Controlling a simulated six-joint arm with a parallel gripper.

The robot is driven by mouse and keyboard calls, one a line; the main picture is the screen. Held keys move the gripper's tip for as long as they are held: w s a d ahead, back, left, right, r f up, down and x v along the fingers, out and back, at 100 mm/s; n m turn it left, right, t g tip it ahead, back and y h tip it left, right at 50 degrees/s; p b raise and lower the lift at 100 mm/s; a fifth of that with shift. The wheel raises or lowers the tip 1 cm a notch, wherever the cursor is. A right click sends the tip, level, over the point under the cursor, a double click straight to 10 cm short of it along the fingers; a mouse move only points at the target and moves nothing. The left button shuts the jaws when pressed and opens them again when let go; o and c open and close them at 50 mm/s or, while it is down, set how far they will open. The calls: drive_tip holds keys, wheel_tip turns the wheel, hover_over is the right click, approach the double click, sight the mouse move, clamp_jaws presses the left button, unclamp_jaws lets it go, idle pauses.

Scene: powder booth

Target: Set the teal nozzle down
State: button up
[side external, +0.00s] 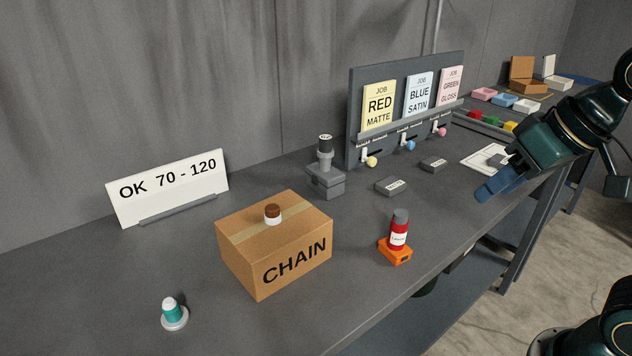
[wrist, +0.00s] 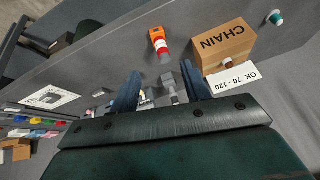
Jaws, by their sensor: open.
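The teal nozzle (side external: 173,312), with a whitish top, stands upright on a pale round base at the near left of the grey bench. It also shows small at the upper right of the wrist view (wrist: 276,18). My gripper (side external: 492,188) is over the right part of the bench, far from the nozzle. In the wrist view its two blue fingers (wrist: 160,84) are spread apart, with nothing held between them.
A cardboard box marked CHAIN (side external: 275,244) stands beside the nozzle, with a brown-and-white piece on top. An orange-based red bottle (side external: 398,236), a grey stand (side external: 325,180), a sign (side external: 168,188) and a job-card board (side external: 358,80) are on the bench.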

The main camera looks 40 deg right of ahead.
drive_tip(key=shift+n+h, duration=0.4)
drive_tip(key=shift+n, duration=0.5)
drive_tip(key=shift+s+d+f, duration=0.25)
drive_tip(key=shift+s+d, duration=0.1)
drive_tip(key=shift+s, duration=0.3)
drive_tip(key=shift+s+d+f, duration=0.2)
drive_tip(key=shift+s+d, duration=0.1)
drive_tip(key=shift+s, duration=0.35)
drive_tip(key=shift+s+d+f, duration=0.25)
drive_tip(key=shift+s+d, duration=0.1)
drive_tip(key=shift+s, duration=0.3)
